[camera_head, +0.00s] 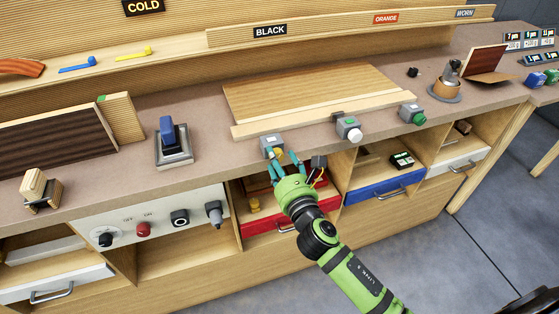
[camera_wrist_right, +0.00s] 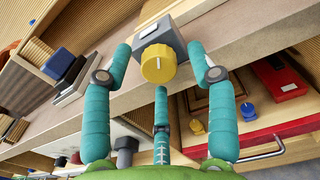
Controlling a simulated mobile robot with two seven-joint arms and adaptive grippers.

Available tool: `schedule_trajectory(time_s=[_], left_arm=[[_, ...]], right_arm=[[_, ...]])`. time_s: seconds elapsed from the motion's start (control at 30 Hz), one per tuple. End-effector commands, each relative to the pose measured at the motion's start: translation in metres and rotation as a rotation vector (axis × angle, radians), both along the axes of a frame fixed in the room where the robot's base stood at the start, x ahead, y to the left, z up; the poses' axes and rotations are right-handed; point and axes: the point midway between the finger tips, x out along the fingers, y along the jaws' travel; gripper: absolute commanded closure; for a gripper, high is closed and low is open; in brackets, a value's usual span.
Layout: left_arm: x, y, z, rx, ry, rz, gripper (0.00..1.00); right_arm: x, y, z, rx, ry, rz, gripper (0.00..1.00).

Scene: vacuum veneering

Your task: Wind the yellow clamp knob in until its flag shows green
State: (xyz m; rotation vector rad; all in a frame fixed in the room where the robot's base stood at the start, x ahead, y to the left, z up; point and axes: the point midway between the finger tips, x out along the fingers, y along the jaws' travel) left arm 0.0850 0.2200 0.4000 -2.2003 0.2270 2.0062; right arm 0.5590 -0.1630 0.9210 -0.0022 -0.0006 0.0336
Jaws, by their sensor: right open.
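The yellow clamp knob (camera_wrist_right: 158,64) is on the front of a grey clamp body (camera_wrist_right: 166,33) at the bench edge. In the head view the same clamp body (camera_head: 270,141) shows, its knob partly hidden by my fingers. The flag window (camera_wrist_right: 149,31) on top looks pale or white in the right wrist view; I see no clear green in it. My right gripper (camera_head: 283,160) is open, its teal fingers pointing at the clamp. In the wrist view two fingers stand left and right of the knob and one below, with gaps visible. My left gripper is not in view.
A clamp with a white knob (camera_head: 354,135) and one with a green knob (camera_head: 418,118) stand to the right along the edge. A pale board (camera_head: 310,95) lies behind them. A red drawer (camera_head: 268,222) is below my gripper. A blue-handled block (camera_head: 172,140) stands left.

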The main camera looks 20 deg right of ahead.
Motion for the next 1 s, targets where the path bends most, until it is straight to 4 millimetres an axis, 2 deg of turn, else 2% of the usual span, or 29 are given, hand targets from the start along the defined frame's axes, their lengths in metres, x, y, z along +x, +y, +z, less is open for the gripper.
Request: schedule_trajectory(time_s=[0.2, 0.23, 0.3, 0.37, 1.0], left_arm=[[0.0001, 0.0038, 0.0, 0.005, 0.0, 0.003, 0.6], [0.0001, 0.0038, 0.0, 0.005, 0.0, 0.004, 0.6], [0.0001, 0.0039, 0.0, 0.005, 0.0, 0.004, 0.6], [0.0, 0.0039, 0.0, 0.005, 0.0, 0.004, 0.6], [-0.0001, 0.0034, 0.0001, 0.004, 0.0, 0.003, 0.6]], right_arm=[[0.0005, 0.0002, -0.0004, 0.001, 0.001, 0.0, 0.42], [0.0004, 0.0002, -0.0004, 0.001, 0.001, 0.0, 0.5], [0.0003, 0.0002, -0.0004, 0.002, 0.001, 0.001, 0.78], [0.0003, 0.0002, -0.0006, 0.002, 0.001, 0.0, 0.98], [-0.0003, 0.0003, -0.003, 0.014, 0.006, 0.0, 0.99]])
